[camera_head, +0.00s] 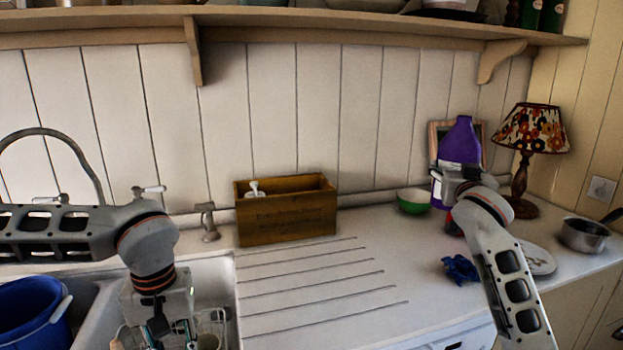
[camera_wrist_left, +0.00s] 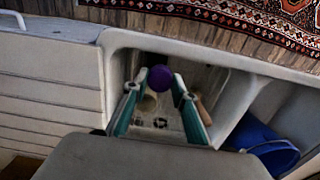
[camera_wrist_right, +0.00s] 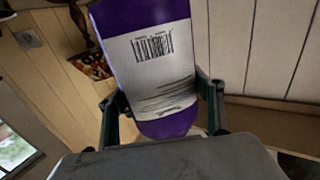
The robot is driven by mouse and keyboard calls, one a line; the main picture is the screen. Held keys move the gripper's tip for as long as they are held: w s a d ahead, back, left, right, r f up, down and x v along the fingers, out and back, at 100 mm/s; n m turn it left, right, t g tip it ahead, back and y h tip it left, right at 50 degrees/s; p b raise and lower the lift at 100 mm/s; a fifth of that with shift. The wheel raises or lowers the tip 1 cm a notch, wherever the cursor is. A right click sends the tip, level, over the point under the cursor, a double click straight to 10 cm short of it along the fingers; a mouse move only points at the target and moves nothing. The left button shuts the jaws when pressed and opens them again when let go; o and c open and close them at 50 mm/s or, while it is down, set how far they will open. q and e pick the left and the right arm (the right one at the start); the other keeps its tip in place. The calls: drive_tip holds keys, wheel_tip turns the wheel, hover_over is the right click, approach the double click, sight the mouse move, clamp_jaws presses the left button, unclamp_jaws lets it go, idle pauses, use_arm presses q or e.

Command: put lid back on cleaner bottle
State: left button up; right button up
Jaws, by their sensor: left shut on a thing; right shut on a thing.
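The purple cleaner bottle (camera_head: 460,142) with a white label is upright at the back right of the counter, and it fills the middle of the right wrist view (camera_wrist_right: 160,55). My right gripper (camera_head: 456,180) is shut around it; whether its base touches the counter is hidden. A round purple lid (camera_wrist_left: 160,78) sits between the fingertips of my left gripper (camera_wrist_left: 155,84). That gripper is shut on it above the sink, far left of the bottle. In the head view the lid is hidden.
A wooden box (camera_head: 287,212) stands at the back middle. A green bowl (camera_head: 413,201), lamp (camera_head: 530,135), saucepan (camera_head: 584,236) and blue cloth (camera_head: 460,268) are around the bottle. A blue bucket (camera_head: 32,315) is in the sink. The ribbed drainboard (camera_head: 310,290) is clear.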

use_arm(q)
drive_tip(key=m, duration=0.1)
drive_tip(key=f+m, duration=0.1)
drive_tip(key=shift+s+a+f+m, duration=0.3)
drive_tip(key=shift+s+m, duration=0.1)
use_arm(e)
drive_tip(key=shift+r, duration=0.1)
use_arm(q)
drive_tip(key=shift+f, duration=0.1)
use_arm(e)
drive_tip(key=shift+s+a+f, duration=0.1)
drive_tip(key=shift+s+f, duration=0.1)
drive_tip(key=shift+f, duration=0.1)
drive_tip(key=s+a+f+n+y, duration=0.1)
drive_tip(key=s+a+f, duration=0.2)
drive_tip(key=s+f, duration=0.5)
drive_tip(key=s+a+f+n+y, duration=0.1)
drive_tip(key=s+a+f, duration=0.3)
drive_tip(key=s+f, duration=0.5)
drive_tip(key=s+a+f+n+y, duration=0.1)
drive_tip(key=s+a+f+y, duration=0.2)
drive_tip(key=s+f, duration=0.5)
drive_tip(key=s+a, duration=0.1)
drive_tip(key=s, duration=0.6)
drive_tip(key=shift+s+f+t, duration=0.15)
drive_tip(key=shift+s+t, duration=0.15)
drive_tip(key=shift+d, duration=0.1)
